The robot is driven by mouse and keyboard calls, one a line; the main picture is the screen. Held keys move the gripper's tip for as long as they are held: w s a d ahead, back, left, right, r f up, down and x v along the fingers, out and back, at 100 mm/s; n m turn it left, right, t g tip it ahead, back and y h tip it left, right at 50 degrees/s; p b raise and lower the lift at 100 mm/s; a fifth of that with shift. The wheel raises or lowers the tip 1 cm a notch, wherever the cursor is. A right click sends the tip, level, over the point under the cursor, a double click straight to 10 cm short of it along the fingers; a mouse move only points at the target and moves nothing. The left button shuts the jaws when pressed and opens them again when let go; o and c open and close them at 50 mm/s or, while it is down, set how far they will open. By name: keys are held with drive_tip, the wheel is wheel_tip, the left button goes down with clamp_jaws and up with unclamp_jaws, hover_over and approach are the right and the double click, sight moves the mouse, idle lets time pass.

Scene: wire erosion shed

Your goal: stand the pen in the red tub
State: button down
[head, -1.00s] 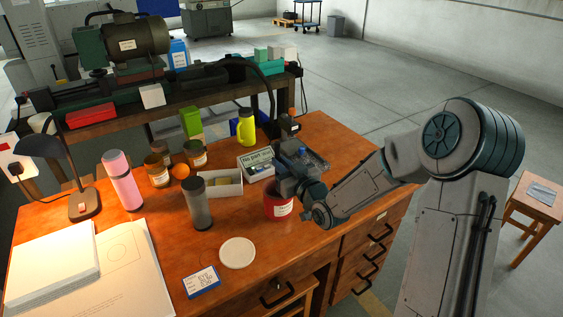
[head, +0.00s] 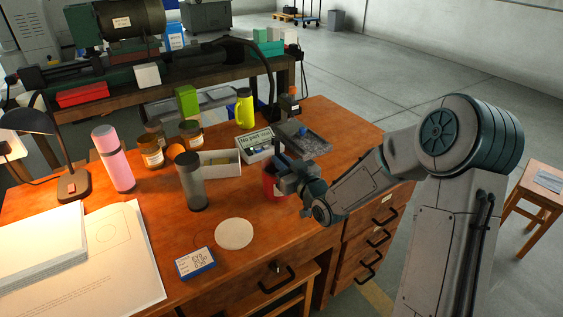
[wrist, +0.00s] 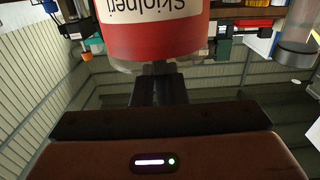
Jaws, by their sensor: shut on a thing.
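The red tub (head: 268,183) stands on the wooden desk near its front edge, with my gripper (head: 287,178) against its right side in the head view. In the wrist view the tub (wrist: 150,42) is close ahead, its white label upside down. My gripper's dark fingers (wrist: 159,72) are nearly together, at the tub's rim side. They are shut on a thin thing, which I take to be the pen. The pen itself is hidden by the fingers, so its tilt and whether it is inside the tub cannot be told.
A grey tumbler (head: 192,182), a white disc (head: 234,233) and a small blue-white box (head: 196,263) are left of the tub. A white open box (head: 222,168), a sign case (head: 254,146) and a grey tray (head: 312,142) stand behind.

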drive_tip(key=shift+f, duration=0.2)
drive_tip(key=c, duration=1.4)
unclamp_jaws()
drive_tip(key=shift+o, duration=0.2)
drive_tip(key=b+v, duration=1)
drive_tip(key=v, duration=0.3)
drive_tip(key=shift+s+d, duration=0.2)
drive_tip(key=shift+d, duration=0.05)
drive_tip(key=shift+s, duration=0.15)
